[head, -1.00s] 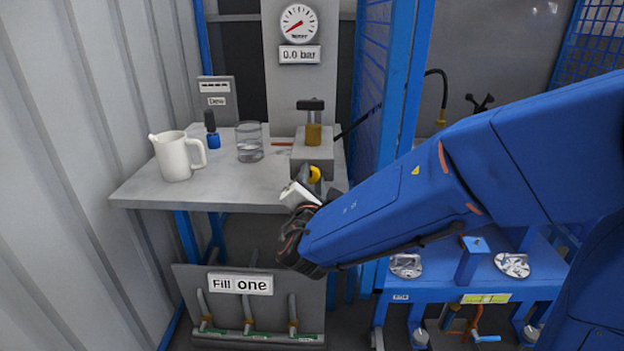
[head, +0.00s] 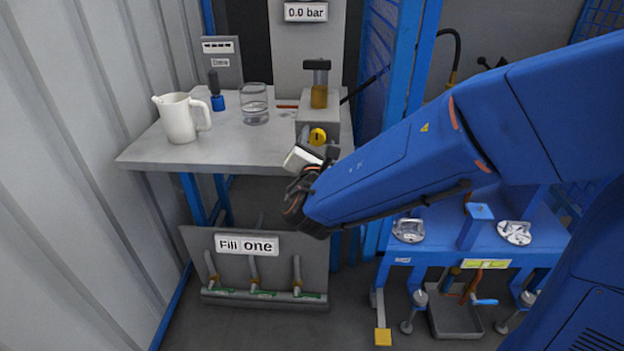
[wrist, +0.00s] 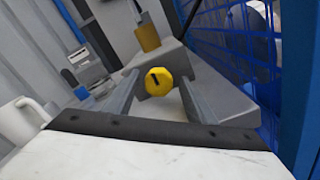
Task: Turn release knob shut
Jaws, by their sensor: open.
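The release knob is a round yellow knob (head: 317,137) with a dark mark on its face, on the front of a grey block (head: 330,108) on the bench. It also shows in the wrist view (wrist: 159,81), between the two fingers and seemingly beyond or near their tips. My gripper (head: 318,148) is open, just in front of the knob, with one finger on each side in the wrist view. I cannot tell whether the fingers touch the knob.
A grey bench (head: 240,150) holds a white jug (head: 180,118), a glass (head: 254,104) and a blue-based bottle (head: 217,98). A brass fitting (head: 319,96) rises from the block. A blue mesh panel (head: 375,75) stands close on the right. A "Fill one" panel (head: 255,275) is below.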

